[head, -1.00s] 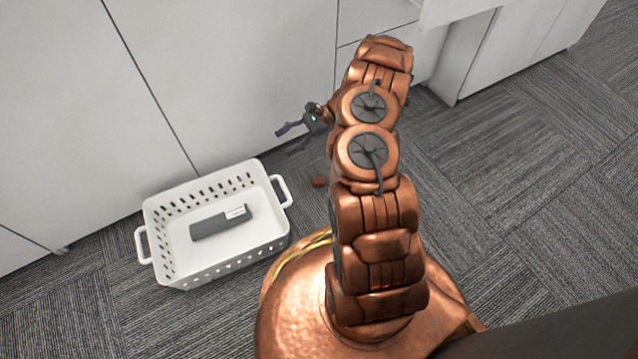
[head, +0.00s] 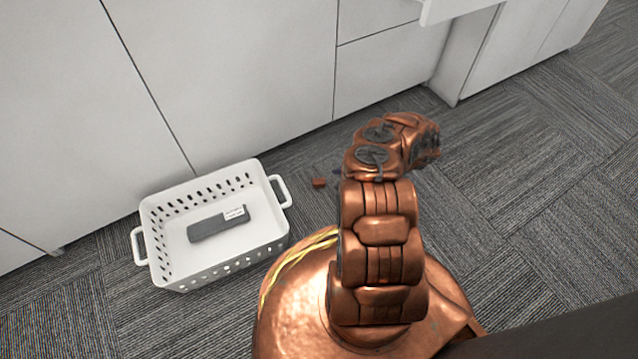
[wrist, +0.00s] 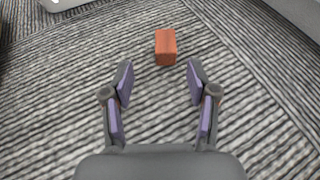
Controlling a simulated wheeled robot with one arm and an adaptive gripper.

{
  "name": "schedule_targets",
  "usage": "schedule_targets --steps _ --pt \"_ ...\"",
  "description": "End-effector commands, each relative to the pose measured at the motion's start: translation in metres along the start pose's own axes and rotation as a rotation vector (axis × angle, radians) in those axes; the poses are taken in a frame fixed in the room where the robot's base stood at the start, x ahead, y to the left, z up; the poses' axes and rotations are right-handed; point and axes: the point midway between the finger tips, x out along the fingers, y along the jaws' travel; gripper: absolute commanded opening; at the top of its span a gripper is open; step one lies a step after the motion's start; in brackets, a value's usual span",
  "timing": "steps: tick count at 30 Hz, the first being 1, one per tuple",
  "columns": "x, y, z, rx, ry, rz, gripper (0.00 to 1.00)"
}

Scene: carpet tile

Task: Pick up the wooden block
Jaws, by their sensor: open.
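The wooden block (wrist: 166,47) is small and reddish-brown and lies on the carpet. In the wrist view it is just beyond the fingertips, near the middle between them. My gripper (wrist: 160,78) is open and empty, with its two fingers spread apart over the carpet. In the head view the block (head: 320,182) lies on the floor to the left of my copper arm and right of the white basket. My arm hides nearly all of the gripper there.
A white perforated basket (head: 222,258) with two handles stands left of the block, with a dark grey boxlike object (head: 216,225) inside. White cabinets (head: 230,80) line the back. Open carpet (head: 520,200) lies to the right.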

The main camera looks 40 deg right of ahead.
Motion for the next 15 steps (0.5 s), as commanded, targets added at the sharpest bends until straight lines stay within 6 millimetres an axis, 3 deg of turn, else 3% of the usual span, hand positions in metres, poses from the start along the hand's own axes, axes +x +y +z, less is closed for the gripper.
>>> schedule_targets --steps 15 --pt "0.041 -0.006 0.003 -0.002 -0.002 0.003 0.58"
